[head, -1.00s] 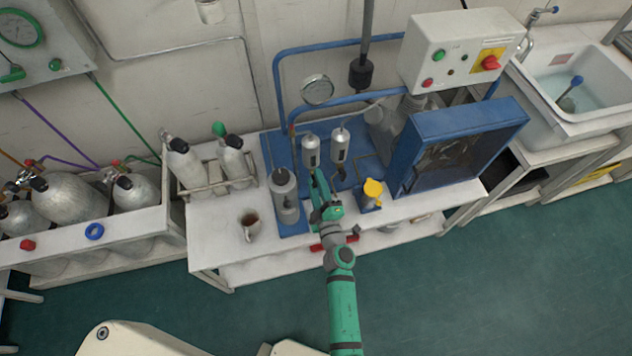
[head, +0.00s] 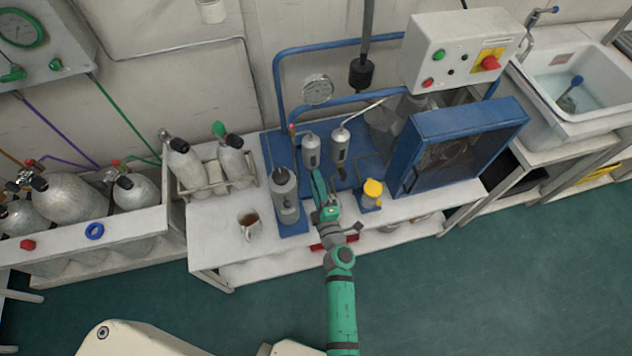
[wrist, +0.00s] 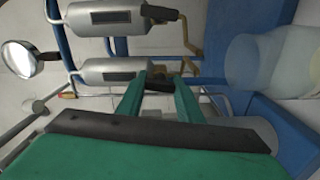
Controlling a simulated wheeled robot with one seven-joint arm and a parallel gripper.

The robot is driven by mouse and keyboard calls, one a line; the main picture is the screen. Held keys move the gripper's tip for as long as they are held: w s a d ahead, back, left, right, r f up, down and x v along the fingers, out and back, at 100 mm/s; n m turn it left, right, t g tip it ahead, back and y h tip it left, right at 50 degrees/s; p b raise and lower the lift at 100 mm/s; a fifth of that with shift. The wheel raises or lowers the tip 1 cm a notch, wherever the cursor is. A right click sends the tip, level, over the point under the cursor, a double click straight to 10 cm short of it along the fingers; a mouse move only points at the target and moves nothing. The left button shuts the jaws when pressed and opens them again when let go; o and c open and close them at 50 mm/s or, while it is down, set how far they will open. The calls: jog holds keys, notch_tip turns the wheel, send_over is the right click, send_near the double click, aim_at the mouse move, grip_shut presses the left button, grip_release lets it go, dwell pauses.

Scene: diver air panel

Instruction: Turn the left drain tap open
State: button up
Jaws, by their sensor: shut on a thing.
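Two silver filter cylinders hang side by side on the blue panel. The left cylinder (head: 311,151) is the lower one in the wrist view (wrist: 112,71); the right cylinder (head: 340,146) is the upper one there (wrist: 110,17). The left drain tap, a dark handle (wrist: 160,84) beside brass-coloured fittings, sits at the end of the left cylinder. My gripper (head: 317,176) reaches just below that cylinder in the head view. In the wrist view its green fingers (wrist: 158,88) are shut on the dark tap handle. The fingers partly hide the tap, so its exact angle is unclear.
A larger grey cylinder (head: 285,198) stands left of my gripper and a yellow-topped item (head: 372,193) to its right. A blue open-fronted box (head: 462,143) stands further right. A mug (head: 249,225) sits on the white bench (head: 215,240). A round gauge (head: 317,90) is above.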

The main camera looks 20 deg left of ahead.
jog(key=shift+s+a, duration=0.1)
jog(key=o, duration=1.1)
jog(key=shift+s+d, duration=0.2)
jog(key=shift+d, duration=0.15)
jog(key=v, duration=1)
jog(key=shift+s, duration=0.1)
